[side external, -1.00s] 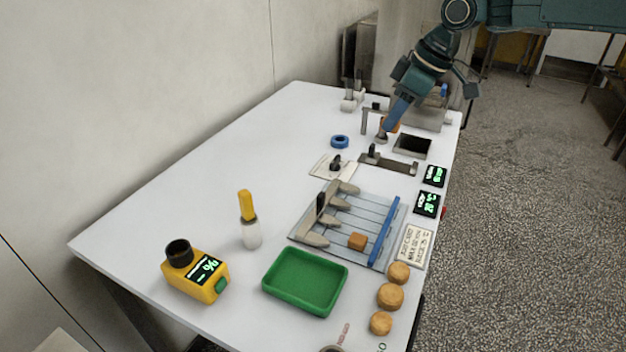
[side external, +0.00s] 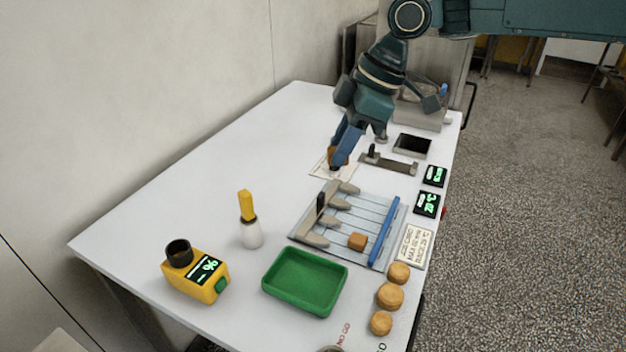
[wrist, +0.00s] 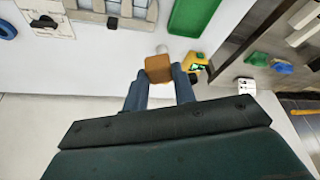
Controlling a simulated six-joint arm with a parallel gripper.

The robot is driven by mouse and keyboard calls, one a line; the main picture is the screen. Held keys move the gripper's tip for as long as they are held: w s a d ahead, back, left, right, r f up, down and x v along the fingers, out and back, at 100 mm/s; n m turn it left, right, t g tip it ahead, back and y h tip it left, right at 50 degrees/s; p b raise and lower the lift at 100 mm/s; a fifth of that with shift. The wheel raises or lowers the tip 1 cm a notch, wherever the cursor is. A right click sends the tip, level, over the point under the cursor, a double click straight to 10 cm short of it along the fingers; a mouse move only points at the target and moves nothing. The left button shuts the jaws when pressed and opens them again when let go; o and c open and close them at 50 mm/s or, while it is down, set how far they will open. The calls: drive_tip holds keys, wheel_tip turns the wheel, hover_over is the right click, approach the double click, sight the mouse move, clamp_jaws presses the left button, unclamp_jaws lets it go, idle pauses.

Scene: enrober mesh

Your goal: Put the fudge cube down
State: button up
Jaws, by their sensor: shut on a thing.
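My gripper (side external: 338,160) is shut on a brown fudge cube (wrist: 158,68), which shows between the blue fingertips in the wrist view. In the side view the fingers are over or in front of the white plate (side external: 320,168); the height gap is hard to judge. A second brown cube (side external: 357,241) sits on the wire mesh (side external: 340,258), near the blue bar (side external: 384,232). Grey-beige fingers (side external: 318,238) lie across the mesh's left part. My gripper is behind the mesh in the side view, apart from it.
A green tray (side external: 306,282), a yellow device (side external: 197,277) and a yellow-handled brush (side external: 249,220) stand at the front. Round biscuits (side external: 390,296) lie at the right edge. A dark square well (side external: 412,146) is behind. The left table is clear.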

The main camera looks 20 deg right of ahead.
drive_tip(key=s+a+n+g, duration=0.1)
drive_tip(key=s+a+n, duration=0.3)
drive_tip(key=s+a, duration=0.35)
hover_over(301, 284)
drive_tip(key=d, duration=0.1)
drive_tip(key=f, duration=1.5)
drive_tip(key=shift+d+f, duration=0.2)
drive_tip(key=shift+f, duration=0.05)
drive_tip(key=shift+f, duration=0.1)
drive_tip(key=shift+f, duration=2.05)
drive_tip(key=shift+f, duration=0.1)
drive_tip(key=o, duration=0.8)
drive_tip(key=shift+c, duration=0.2)
